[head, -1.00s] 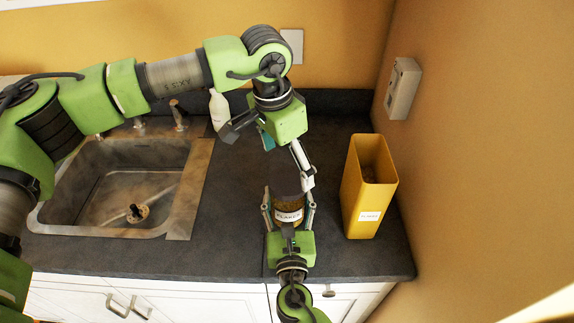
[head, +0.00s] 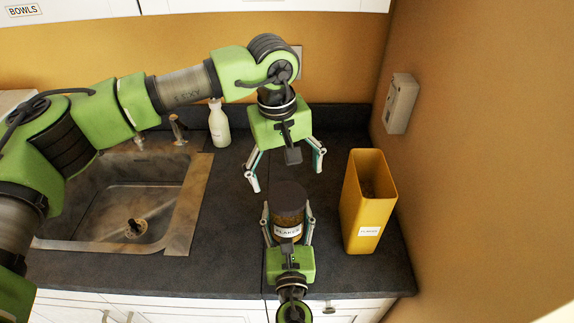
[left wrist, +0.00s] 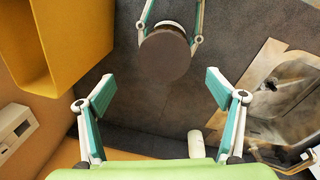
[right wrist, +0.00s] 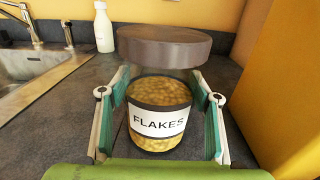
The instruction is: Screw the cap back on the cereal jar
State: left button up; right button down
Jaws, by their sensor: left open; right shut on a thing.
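The cereal jar (head: 287,221), clear with a white "FLAKES" label, stands upright near the counter's front edge. It also shows in the right wrist view (right wrist: 158,143). A dark, round, flat cap (head: 289,195) is over its mouth, looking about level; it shows from above in the left wrist view (left wrist: 164,55). I cannot tell how tightly it is seated. My right gripper (head: 287,222) is shut around the jar's sides from the front. My left gripper (head: 287,178) is open and empty, behind and above the cap, with its fingers apart from it.
A tall yellow open container (head: 362,222) with a label stands close to the jar's right. A sink (head: 130,200) is at the left. A white bottle (head: 219,124) stands by the back wall. Bare counter lies left of the jar.

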pick_arm(q)
jog(key=n, duration=0.3)
jog(key=shift+r+n, duration=0.1)
jog(key=shift+n, duration=0.2)
jog(key=n, duration=0.5)
jog(key=shift+r, duration=0.2)
jog(key=n, duration=0.7)
jog(key=shift+d+r+y, duration=0.1)
jog(key=shift+r+y, duration=0.1)
jog(key=shift+y, duration=0.1)
jog(key=n, duration=0.5)
jog(key=shift+r+g, duration=0.15)
jog(key=shift+g, duration=0.15)
jog(key=n, duration=0.3)
jog(key=shift+r+n, duration=0.15)
jog(key=shift+n, duration=0.25)
jog(key=n, duration=0.8)
jog(key=shift+s+r, duration=0.1)
jog(key=shift+r, duration=0.15)
jog(key=shift+f, duration=0.15)
